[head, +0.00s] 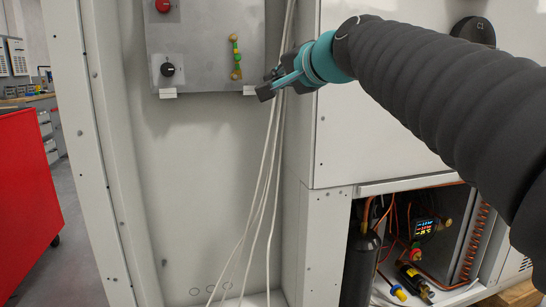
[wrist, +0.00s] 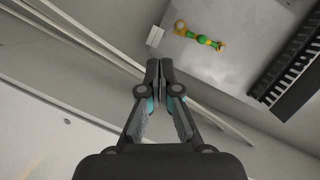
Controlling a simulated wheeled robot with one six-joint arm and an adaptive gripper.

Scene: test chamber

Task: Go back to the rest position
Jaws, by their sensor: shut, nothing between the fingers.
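My gripper (head: 268,91) is at the end of my arm, which reaches in from the right in the head view. It is held in front of the white cabinet, just right of the grey panel's lower right corner. In the wrist view my gripper (wrist: 158,68) shows its two fingers together with nothing between them. It looks apart from the panel and the cables, though the depth is hard to judge.
A grey panel (head: 200,50) carries a red knob (head: 163,5), a black knob (head: 167,69) and a green-yellow part (head: 236,58). White cables (head: 265,170) hang behind my gripper. An open bay (head: 345,250) with copper pipes is lower right. A red cabinet (head: 25,200) stands left.

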